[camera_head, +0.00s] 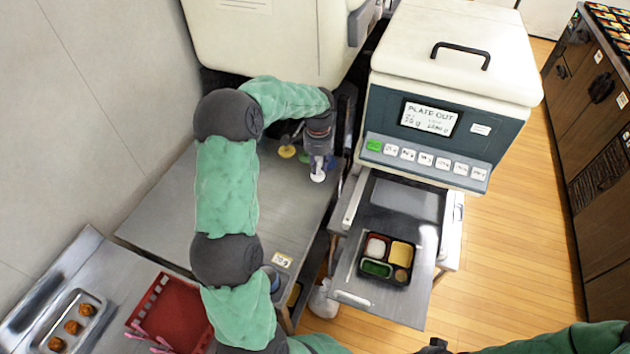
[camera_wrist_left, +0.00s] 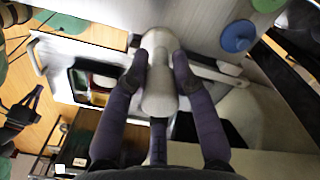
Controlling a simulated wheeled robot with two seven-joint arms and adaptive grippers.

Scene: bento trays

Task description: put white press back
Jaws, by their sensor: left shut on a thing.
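The white press (camera_head: 318,177) is at the right part of the grey metal table (camera_head: 180,195). My left gripper (camera_head: 319,160) is above it, pointing down. In the left wrist view the two fingers close around the white press (camera_wrist_left: 159,90) from both sides. I cannot tell whether its base touches the table. A yellow press (camera_head: 287,151) and a green press (camera_head: 304,157) stand just left of the gripper, partly hidden. A blue press (camera_wrist_left: 237,36) shows in the left wrist view. Part of my right gripper (camera_head: 436,346) shows at the bottom edge; its fingers are unclear.
A bento tray (camera_head: 402,271) with filled compartments sits on the pulled-out plate (camera_head: 385,306) of the plate-out machine (camera_head: 425,118). A red basket (camera_head: 150,290) and a metal tray (camera_head: 98,303) with brown food pieces lie lower left. A large cream machine (camera_head: 270,40) stands behind the presses.

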